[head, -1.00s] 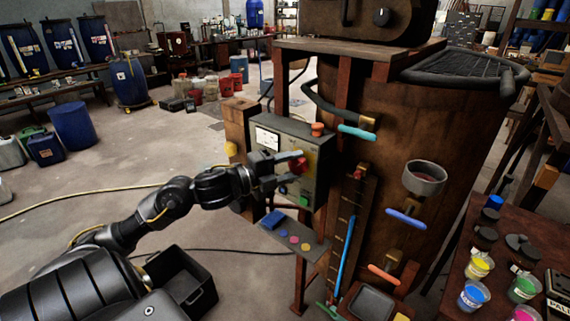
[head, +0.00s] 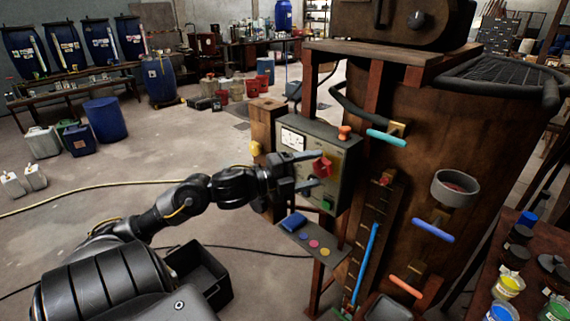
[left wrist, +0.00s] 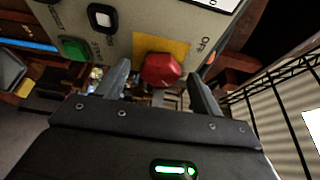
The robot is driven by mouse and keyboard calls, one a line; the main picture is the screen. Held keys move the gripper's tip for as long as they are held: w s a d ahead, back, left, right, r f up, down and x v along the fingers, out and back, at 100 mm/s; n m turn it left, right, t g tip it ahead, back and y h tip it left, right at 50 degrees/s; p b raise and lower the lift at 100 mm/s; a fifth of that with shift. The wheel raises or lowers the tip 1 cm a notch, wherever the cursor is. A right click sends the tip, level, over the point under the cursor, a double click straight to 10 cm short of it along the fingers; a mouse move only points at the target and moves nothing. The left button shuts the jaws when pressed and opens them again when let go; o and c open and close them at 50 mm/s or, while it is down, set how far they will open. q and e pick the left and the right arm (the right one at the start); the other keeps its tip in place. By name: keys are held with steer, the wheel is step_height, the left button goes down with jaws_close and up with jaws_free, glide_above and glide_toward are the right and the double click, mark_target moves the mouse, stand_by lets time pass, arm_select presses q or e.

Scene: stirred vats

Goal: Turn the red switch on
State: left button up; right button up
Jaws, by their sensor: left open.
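The red switch (head: 322,167) is a knob on the front of a grey control box (head: 345,157) fixed beside the large brown vat. In the left wrist view the red switch (left wrist: 161,71) sits on a yellow plate (left wrist: 158,46), with the word OFF at its right. My left gripper (head: 310,169) is open, its two fingers on either side of the switch, one above and one below in the head view. In the left wrist view my left gripper (left wrist: 163,80) has nothing between its fingertips but the switch just ahead. I cannot tell whether they touch it. My right gripper is out of view.
The box also carries a green button (head: 327,203), a white gauge (head: 292,139) and an orange mushroom button (head: 345,132). A small shelf (head: 290,233) with coloured discs juts out below. A black bin (head: 205,275) stands on the floor. Floor to the left is mostly clear.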

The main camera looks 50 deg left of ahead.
arm_select(q)
steer(key=b+v, duration=0.1)
steer(key=v, duration=0.8)
steer(key=shift+s, duration=0.1)
stand_by(0.4)
